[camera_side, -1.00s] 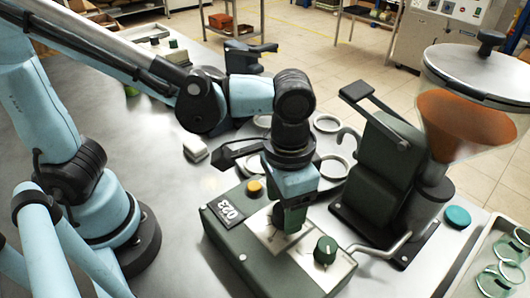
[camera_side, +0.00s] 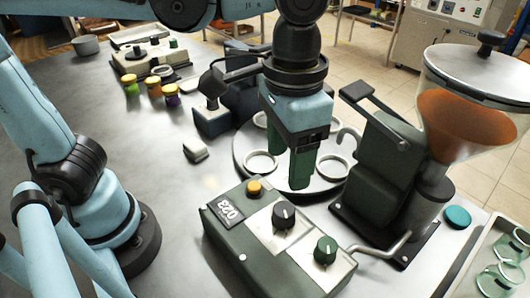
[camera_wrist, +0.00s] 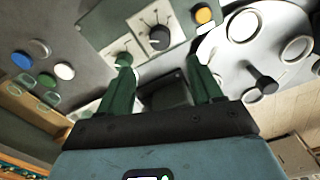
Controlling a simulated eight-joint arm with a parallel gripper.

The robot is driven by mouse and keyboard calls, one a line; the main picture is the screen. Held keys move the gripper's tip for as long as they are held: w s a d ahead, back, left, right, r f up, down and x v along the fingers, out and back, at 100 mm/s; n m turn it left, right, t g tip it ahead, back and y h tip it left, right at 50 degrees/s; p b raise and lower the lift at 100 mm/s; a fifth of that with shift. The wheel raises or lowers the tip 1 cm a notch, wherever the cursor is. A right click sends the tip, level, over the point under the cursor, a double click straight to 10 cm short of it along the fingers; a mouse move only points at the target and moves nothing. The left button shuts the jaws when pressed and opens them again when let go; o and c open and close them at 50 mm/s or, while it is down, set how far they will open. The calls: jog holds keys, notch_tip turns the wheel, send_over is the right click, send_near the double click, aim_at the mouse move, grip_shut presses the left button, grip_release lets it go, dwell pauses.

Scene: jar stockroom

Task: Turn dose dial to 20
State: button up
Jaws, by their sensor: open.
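A dark green control box (camera_side: 245,245) stands on the bench. It carries a black dial (camera_side: 284,215) with a white pointer mark, on a light plate with scale marks. The dial also shows in the wrist view (camera_wrist: 158,39), at the upper middle. A small display (camera_side: 226,209) on the box shows tilted digits that look like 023. A green knob (camera_side: 325,250) and an orange button (camera_side: 254,188) sit on the same box. My gripper (camera_side: 303,168) is above and behind the dial, apart from it. In the wrist view its green fingers (camera_wrist: 162,88) are spread and empty.
A round turntable (camera_side: 243,150) with several rings lies behind the box. A filler with a hopper (camera_side: 465,125) stands at the right, its bent pipe near the green knob. Jars (camera_side: 153,86) stand farther back.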

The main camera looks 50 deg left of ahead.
jog(key=shift+r, duration=0.75)
jog(key=shift+a, duration=0.1)
jog(key=w+a+f+n+t, duration=0.2)
jog(key=a+f+t, duration=0.1)
jog(key=a, duration=0.6)
jog(key=w+a+f+n+t, duration=0.1)
jog(key=a+f+t, duration=0.3)
jog(key=a, duration=0.5)
jog(key=shift+w+a+f+n, duration=0.3)
jog(key=shift+w+a+n, duration=0.1)
jog(key=shift+w, duration=0.2)
